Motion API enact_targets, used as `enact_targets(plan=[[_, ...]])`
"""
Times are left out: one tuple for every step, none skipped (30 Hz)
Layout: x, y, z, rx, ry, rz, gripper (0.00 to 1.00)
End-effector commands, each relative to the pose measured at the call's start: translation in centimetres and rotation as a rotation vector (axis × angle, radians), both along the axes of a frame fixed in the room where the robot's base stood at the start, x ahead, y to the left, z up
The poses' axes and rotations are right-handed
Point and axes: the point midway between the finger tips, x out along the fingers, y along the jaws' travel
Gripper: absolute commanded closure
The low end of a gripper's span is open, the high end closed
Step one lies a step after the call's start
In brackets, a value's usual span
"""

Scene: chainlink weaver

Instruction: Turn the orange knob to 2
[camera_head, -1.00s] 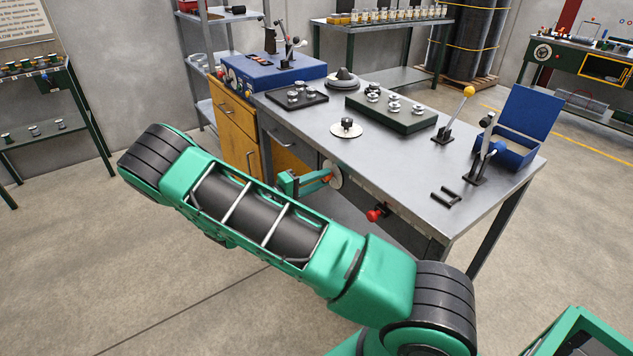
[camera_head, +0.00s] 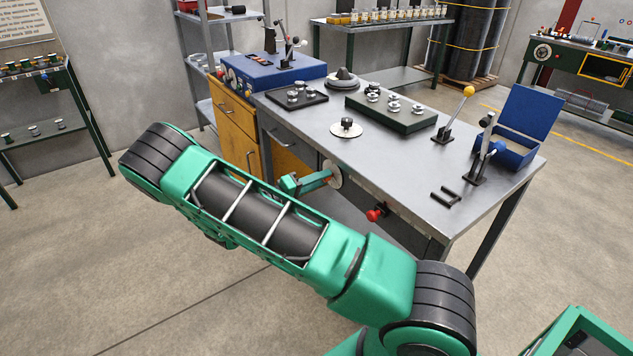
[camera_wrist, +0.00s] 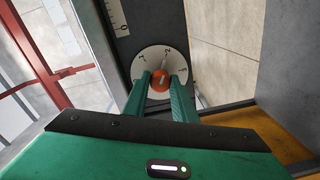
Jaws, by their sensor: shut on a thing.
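The orange knob (camera_wrist: 160,80) sits at the middle of a round white dial (camera_wrist: 145,65) in the wrist view. A thin grey pointer lies above the knob and points up the dial. My gripper (camera_wrist: 161,85) is shut on the knob, one green finger on each side. In the head view the dial (camera_head: 334,171) is on the front side of the grey workbench (camera_head: 400,165), and my gripper (camera_head: 313,181) reaches it from the left. The knob is mostly hidden there.
A red knob (camera_head: 376,214) sticks out of the bench front to the right of the dial. A yellow drawer cabinet (camera_head: 235,125) is to the left. A scale strip (camera_wrist: 117,16) is beside the dial. The floor before the bench is clear.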

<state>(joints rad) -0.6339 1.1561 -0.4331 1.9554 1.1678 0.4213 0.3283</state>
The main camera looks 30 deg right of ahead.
Motion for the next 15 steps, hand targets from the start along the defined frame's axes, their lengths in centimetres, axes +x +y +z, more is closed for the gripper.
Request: enact_targets(plan=[[-0.15,-0.1,-0.4,0.006,0.007,-0.004,0.98],[-0.16,-0.1,-0.4,0.006,0.008,-0.004,0.73],[-0.16,-0.1,-0.4,0.006,0.008,-0.004,0.64],[-0.16,-0.1,-0.39,0.006,0.008,-0.003,0.57],[-0.15,-0.1,-0.35,0.005,0.007,-0.003,0.57],[-0.13,-0.08,-0.32,0.005,0.006,-0.003,0.57],[-0.13,-0.06,-0.3,0.005,0.006,-0.002,0.57],[-0.12,-0.05,-0.27,0.005,0.006,-0.002,0.57],[-0.11,-0.05,-0.25,0.004,0.005,-0.002,0.57],[-0.09,-0.04,-0.23,0.004,0.005,-0.002,0.57],[-0.09,-0.03,-0.22,0.004,0.005,-0.002,0.57],[-0.09,-0.01,-0.19,0.004,0.004,-0.002,0.57],[-0.07,0.05,-0.19,0.003,0.004,-0.001,0.57],[-0.07,0.15,-0.18,0.003,0.004,-0.001,0.57],[-0.04,0.37,-0.16,0.003,0.004,0.0,0.57]])
